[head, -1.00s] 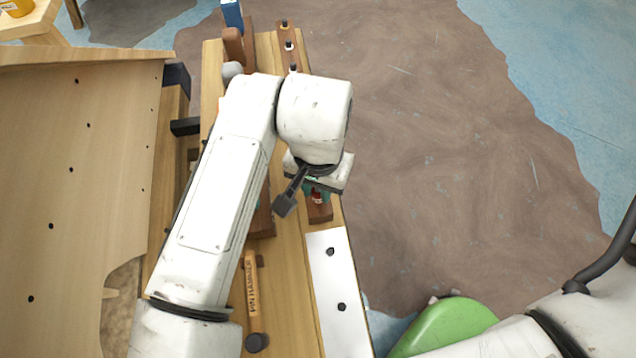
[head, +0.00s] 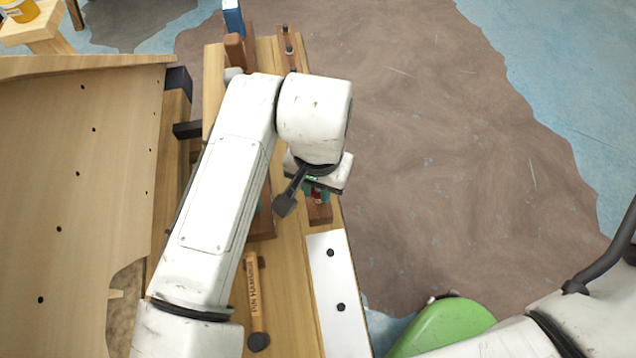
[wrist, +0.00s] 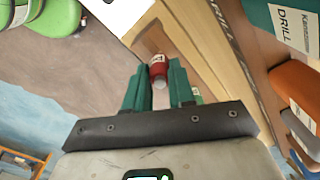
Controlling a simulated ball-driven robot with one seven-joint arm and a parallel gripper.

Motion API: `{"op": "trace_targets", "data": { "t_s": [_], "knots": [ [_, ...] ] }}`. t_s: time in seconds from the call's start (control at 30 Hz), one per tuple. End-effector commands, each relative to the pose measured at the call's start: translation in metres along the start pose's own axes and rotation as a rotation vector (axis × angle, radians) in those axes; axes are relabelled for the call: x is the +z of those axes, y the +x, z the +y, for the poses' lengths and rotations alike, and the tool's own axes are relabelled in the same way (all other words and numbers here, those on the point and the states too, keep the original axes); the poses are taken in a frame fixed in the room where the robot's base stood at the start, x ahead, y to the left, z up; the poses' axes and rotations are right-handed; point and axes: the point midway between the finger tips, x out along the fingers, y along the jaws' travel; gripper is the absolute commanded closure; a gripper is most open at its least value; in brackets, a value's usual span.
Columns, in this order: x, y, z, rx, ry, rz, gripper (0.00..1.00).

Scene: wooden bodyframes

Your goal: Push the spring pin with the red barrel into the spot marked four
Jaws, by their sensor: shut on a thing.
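The spring pin with the red barrel (wrist: 158,68) is between the green fingers of my gripper (wrist: 157,74) in the wrist view. My gripper is shut on it. In the head view a bit of red (head: 318,195) shows under my gripper, over a small brown wooden block (head: 320,214) at the bench's right edge. Whether the pin still sits in that block I cannot tell. I cannot make out a spot marked four. The wooden panel (head: 85,200) with several dark holes stands at the left.
A white plate (head: 333,262) with two black spots lies on the bench below my gripper. A pin hammer (head: 255,290) lies to its left. A brown strip (head: 292,58) with several dark-topped pins is at the far end. Drill-labelled cases (wrist: 285,28) stand at right in the wrist view.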

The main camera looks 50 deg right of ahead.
Motion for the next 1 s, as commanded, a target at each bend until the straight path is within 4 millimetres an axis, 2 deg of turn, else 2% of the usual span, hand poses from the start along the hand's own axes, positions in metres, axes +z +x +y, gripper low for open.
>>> {"op": "trace_targets", "data": {
  "t_s": [0.5,1.0],
  "knots": [
    [0.000,-0.026,0.000,0.000,0.000,0.001,1.00],
    [-0.001,-0.027,-0.001,0.000,-0.013,0.000,1.00]
  ]
}}
